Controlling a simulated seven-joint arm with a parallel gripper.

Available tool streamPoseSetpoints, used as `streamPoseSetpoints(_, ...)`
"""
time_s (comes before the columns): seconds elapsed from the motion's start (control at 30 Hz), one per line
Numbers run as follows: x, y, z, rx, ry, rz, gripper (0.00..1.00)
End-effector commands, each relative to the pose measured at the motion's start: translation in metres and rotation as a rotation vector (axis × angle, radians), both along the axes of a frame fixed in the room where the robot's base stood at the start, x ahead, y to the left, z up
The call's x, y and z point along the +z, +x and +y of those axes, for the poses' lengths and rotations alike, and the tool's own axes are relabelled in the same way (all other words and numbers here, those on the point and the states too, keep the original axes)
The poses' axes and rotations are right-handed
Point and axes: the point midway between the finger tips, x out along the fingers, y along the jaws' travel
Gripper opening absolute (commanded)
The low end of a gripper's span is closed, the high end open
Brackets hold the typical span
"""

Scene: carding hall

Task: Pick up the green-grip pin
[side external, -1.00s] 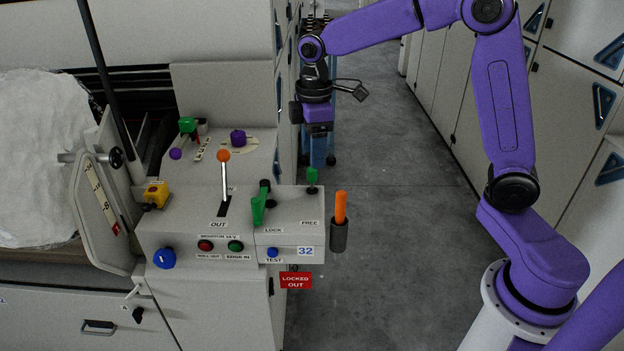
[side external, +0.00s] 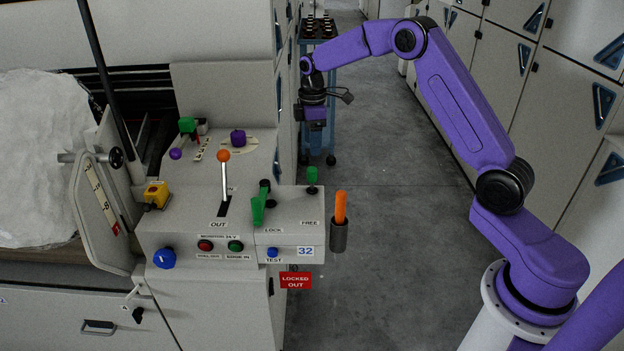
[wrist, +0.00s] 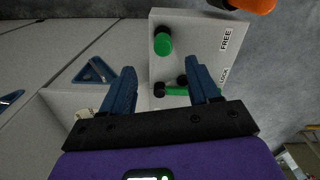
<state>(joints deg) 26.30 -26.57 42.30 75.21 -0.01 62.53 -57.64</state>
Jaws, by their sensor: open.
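The green-grip pin (side external: 312,175) stands upright on the console top by the FREE label, a short green cylinder on a dark base. In the wrist view its green grip (wrist: 163,43) shows beyond the fingertips, roughly between their lines. My gripper (side external: 316,146) is above and behind the console's right part in the side view, pointing down, apart from the pin. In the wrist view my gripper (wrist: 163,70) has its two blue fingers spread with nothing between them. A second green handle (side external: 258,208) stands by the LOCK label, partly hidden by a finger in the wrist view (wrist: 176,91).
An orange-handled tool (side external: 340,207) sits in a dark holder at the console's right edge. A lever with an orange knob (side external: 224,156) rises left of the pin. A blue trolley (side external: 332,95) stands behind my gripper. The grey floor (side external: 400,230) to the right is clear.

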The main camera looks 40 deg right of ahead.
Motion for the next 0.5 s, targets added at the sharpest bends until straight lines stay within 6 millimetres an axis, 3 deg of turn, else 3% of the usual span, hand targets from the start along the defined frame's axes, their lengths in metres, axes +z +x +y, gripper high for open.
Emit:
streamPoseSetpoints(0.23,-0.046,-0.001,0.0,0.0,0.0,0.004,0.61)
streamPoseSetpoints(0.5,-0.066,0.0,0.0,-0.001,0.0,0.0,0.61)
